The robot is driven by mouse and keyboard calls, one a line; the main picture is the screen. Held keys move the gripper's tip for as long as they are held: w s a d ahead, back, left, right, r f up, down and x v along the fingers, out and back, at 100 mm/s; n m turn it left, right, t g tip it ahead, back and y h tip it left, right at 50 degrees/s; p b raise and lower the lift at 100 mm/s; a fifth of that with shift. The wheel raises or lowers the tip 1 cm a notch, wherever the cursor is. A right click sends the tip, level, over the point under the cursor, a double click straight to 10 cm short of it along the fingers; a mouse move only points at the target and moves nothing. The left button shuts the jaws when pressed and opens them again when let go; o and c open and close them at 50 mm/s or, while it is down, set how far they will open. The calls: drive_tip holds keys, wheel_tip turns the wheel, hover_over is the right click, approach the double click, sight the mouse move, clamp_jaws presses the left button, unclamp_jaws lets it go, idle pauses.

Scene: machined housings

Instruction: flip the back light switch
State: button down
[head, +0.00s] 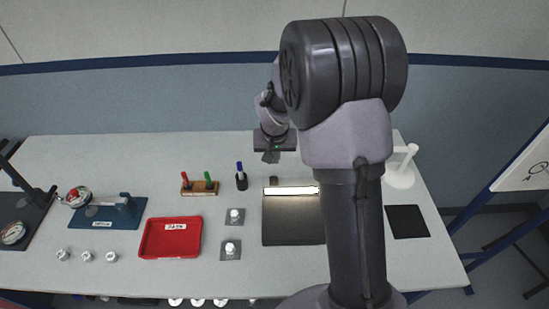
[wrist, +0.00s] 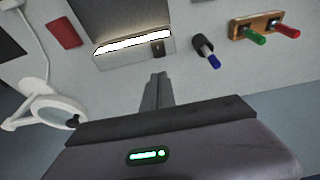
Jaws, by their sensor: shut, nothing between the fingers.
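A light unit with a glowing white strip (head: 291,190) stands on the table behind a dark flat panel (head: 290,228). In the wrist view the strip (wrist: 130,43) is lit, and a small dark brown switch (wrist: 158,48) sits on the unit's grey rear face, near its right end. In the head view a small dark block (head: 273,181) shows behind the strip. My gripper (head: 271,157) is at the back of the table, behind the light unit. In the wrist view my gripper (wrist: 156,80) is shut and empty, its tips just short of the switch in the picture, apparently not touching it.
A dark holder with a blue marker (head: 241,181) and a wooden block with red and green markers (head: 200,188) stand left of the light unit. A white stand (head: 400,175) is at the right. A red tray (head: 170,238) lies left. A red flat item (wrist: 63,31) shows in the wrist view.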

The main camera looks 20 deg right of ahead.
sight(275, 177)
drive_tip(key=x, duration=0.3)
drive_tip(key=b+x, duration=0.1)
drive_tip(key=x, duration=0.2)
drive_tip(key=s+x, duration=0.1)
drive_tip(key=x, duration=0.2)
drive_tip(key=shift+a+f+b, duration=0.25)
drive_tip(key=shift+f+b, duration=0.1)
drive_tip(key=shift+b, duration=0.05)
drive_tip(key=shift+d+r+p, duration=0.1)
drive_tip(key=shift+r+p, duration=0.15)
drive_tip(key=shift+p, duration=0.65)
drive_tip(key=shift+f+g, duration=0.2)
drive_tip(key=shift+g, duration=0.2)
drive_tip(key=shift+f, duration=0.25)
drive_tip(key=shift+s+a+b, duration=0.3)
drive_tip(key=shift+s+b, duration=0.1)
drive_tip(key=shift+s, duration=0.3)
drive_tip(key=shift+r, duration=0.1)
